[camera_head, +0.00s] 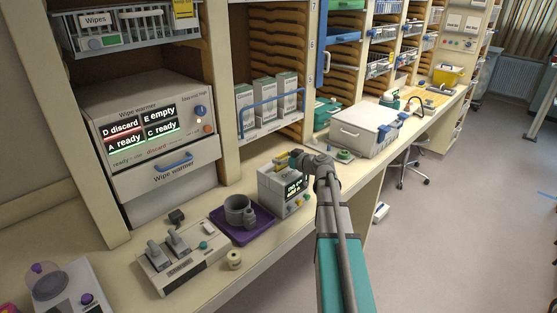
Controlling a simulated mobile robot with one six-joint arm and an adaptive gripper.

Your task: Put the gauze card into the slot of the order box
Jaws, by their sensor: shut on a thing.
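My gripper (293,157) is in the middle of the view, at the end of my grey and teal arm. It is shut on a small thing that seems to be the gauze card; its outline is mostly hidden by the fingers. A small white box with a dark lit display (294,188) and coloured buttons stands on the counter just below the gripper. It looks like the order box. Small yellow pieces show at its top, beside the fingertips. I cannot make out its slot, nor whether the gripper touches the box.
Left of the box are a purple tray (262,222) with a grey cup (238,210) and a lever panel (180,258). A wipe warmer (155,135) stands behind on the left. A white lidded case (361,135) sits to the right. The floor at right is open.

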